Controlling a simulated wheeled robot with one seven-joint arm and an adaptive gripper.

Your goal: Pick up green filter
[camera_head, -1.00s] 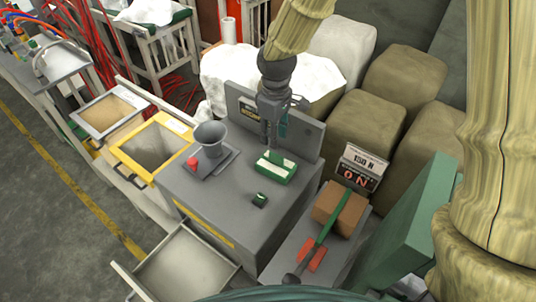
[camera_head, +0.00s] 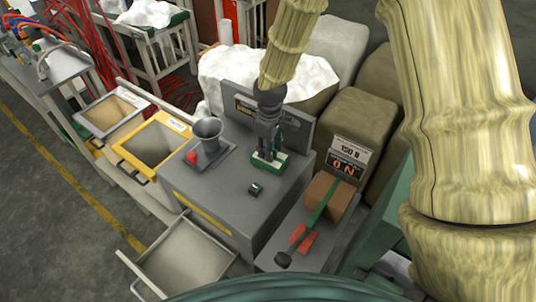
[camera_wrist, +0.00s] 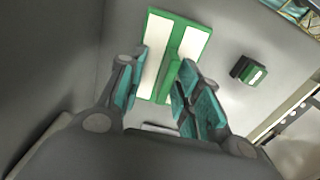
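The green filter (camera_head: 272,166), a flat green piece with white panels, lies on the grey cabinet top (camera_head: 222,186) near its back panel. In the wrist view the filter (camera_wrist: 192,42) shows two white panels with a raised green rib between them. My gripper (camera_head: 266,156) points down just above or at the filter and hides part of it. In the wrist view my gripper (camera_wrist: 160,85) has its teal-padded fingers spread on both sides of the rib. I cannot tell whether the fingers touch it.
A small dark green block (camera_head: 255,189) lies in front of the filter. A grey funnel (camera_head: 209,131) and a red knob (camera_head: 191,157) stand to the left. The back panel (camera_head: 245,107) rises close behind. An open drawer (camera_head: 185,262) is below. A brown block (camera_head: 326,197) sits at right.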

